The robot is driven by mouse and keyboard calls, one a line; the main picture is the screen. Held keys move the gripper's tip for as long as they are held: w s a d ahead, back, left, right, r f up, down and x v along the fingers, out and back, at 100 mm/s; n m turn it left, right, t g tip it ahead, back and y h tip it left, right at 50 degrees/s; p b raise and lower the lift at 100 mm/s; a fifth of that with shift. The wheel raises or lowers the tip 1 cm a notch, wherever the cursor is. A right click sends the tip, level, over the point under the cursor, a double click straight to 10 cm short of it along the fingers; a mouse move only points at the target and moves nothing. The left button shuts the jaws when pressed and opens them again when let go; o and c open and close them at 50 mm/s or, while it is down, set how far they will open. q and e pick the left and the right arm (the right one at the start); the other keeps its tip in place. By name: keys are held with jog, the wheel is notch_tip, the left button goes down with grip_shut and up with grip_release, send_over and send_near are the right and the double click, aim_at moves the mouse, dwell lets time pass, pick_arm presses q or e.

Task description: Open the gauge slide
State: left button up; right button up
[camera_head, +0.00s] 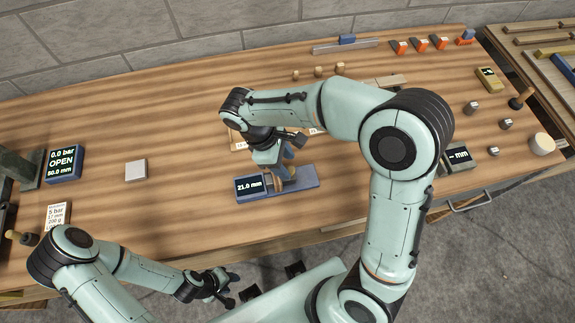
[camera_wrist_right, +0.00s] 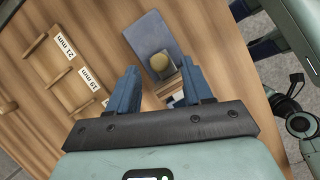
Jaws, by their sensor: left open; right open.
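The gauge is a blue-grey bar (camera_head: 306,178) on the bench, with a display (camera_head: 250,187) reading 21.0 mm at its left end. My left gripper (camera_head: 230,283) is open and empty, in front of the bench edge.
Labelled wooden holders (camera_wrist_right: 68,77) lie behind the gauge, partly hidden by my right arm. A blue display box (camera_head: 65,163) reading OPEN and 50.0 mm stands at left. Bench between is clear.

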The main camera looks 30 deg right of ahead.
jog(key=shift+x, duration=1.2)
pick_arm(q)
jog(key=shift+s+f, duration=0.1)
jog(key=shift+f, duration=0.1)
pick_arm(e)
jog(key=shift+w, duration=0.1)
grip_shut()
jog(key=shift+s+d, duration=0.2)
jog(key=shift+d, duration=0.5)
jog(key=shift+s+d, duration=0.15)
jog(key=shift+d, duration=0.5)
grip_release()
jog(key=shift+d, duration=0.1)
jog(key=shift+r, duration=0.1)
pick_arm(q)
jog(key=w+r+p, duration=0.2)
jog(key=r, duration=0.1)
jog(key=shift+w, duration=0.15)
pick_arm(e)
jog(key=v, duration=1.3)
